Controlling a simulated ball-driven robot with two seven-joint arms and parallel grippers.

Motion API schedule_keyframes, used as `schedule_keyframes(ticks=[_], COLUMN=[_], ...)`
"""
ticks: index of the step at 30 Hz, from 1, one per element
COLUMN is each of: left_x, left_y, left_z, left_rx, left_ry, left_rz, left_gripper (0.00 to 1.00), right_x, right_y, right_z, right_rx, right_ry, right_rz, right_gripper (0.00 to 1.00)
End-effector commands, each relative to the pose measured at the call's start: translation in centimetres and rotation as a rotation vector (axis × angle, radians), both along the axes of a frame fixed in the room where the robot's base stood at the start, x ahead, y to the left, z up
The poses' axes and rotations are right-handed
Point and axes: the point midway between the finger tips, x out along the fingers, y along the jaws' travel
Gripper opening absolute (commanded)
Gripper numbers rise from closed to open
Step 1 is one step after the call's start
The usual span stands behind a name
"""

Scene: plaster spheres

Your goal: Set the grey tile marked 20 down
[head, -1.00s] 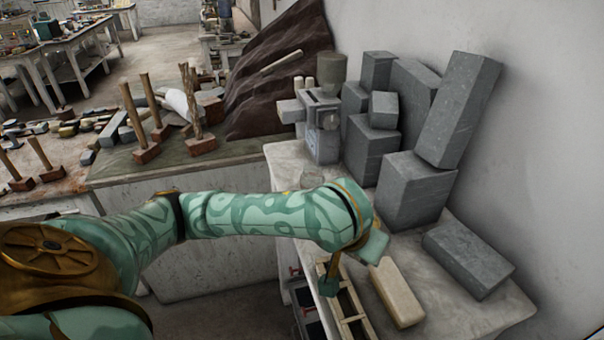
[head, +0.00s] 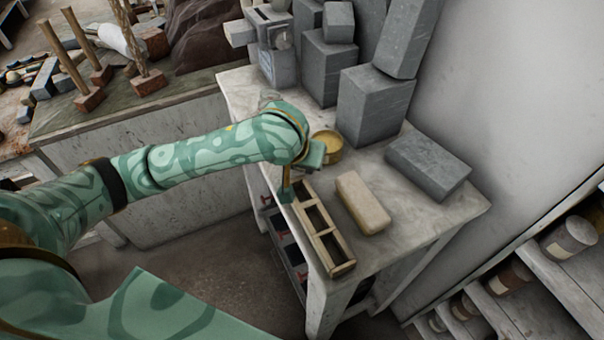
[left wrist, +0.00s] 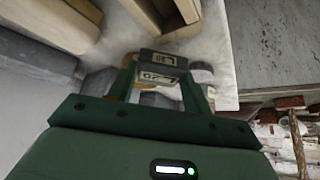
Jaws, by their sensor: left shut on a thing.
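My left gripper (head: 287,188) hangs at the left edge of the stone-topped bench, beside the far end of a wooden rack (head: 336,268). In the left wrist view its two fingers are closed on a small dark grey tile (left wrist: 159,77) with a pale marked band, which seems to carry digits seen upside down. Another dark face with a pale mark (left wrist: 166,59) shows just beyond it; I cannot tell whether it belongs to the same tile. The tile cannot be made out in the head view. My right gripper is not in view.
A beige block (head: 362,202) lies right of the rack. A yellow-topped round tin (head: 327,146) stands behind my gripper. Large grey blocks (head: 374,105) stack along the wall, and another grey block (head: 428,166) lies flat at the right. Bare bench top shows between them.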

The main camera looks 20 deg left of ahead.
Motion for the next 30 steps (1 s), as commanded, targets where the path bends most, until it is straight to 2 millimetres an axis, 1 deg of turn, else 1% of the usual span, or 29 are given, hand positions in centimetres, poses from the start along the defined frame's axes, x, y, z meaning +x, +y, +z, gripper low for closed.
schedule_keyframes(ticks=[1, 5, 7, 9, 12, 17, 22, 23, 24, 25, 30], left_x=[0.3, 0.9, 1.4, 1.2, 1.2, 1.2, 1.2, 1.2, 1.2, 1.2, 1.2], left_y=[0.1, 0.4, 0.7, 0.6, 0.6, 0.6, 0.6, 0.6, 0.6, 0.6, 0.6], left_z=[-0.4, -1.0, -1.9, -3.5, -4.7, -4.4, -4.5, -4.6, -4.6, -4.6, -4.6], left_rx=[0.000, 0.000, 0.001, 0.001, 0.001, 0.000, 0.001, 0.001, 0.001, 0.001, 0.001], left_ry=[-0.001, -0.002, -0.001, 0.000, 0.000, -0.003, -0.002, -0.002, -0.003, -0.002, -0.002], left_rz=[0.001, 0.001, 0.003, 0.001, -0.001, -0.001, -0.001, -0.001, -0.001, -0.001, -0.001], left_gripper=[0.23, 0.23, 0.23, 0.23, 0.23, 0.23, 0.23, 0.55, 0.66, 0.71, 0.71], right_x=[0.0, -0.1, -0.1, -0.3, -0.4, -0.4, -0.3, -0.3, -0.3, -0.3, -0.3], right_y=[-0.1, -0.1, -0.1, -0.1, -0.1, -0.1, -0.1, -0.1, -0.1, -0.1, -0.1], right_z=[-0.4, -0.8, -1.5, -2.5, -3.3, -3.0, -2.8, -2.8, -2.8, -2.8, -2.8], right_rx=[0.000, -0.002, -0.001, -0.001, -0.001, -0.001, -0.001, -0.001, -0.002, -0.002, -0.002], right_ry=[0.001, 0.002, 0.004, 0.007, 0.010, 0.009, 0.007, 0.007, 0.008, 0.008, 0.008], right_rz=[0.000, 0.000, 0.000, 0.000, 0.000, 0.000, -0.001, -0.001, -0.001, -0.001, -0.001], right_gripper=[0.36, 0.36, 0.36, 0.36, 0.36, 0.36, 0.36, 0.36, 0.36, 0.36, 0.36])
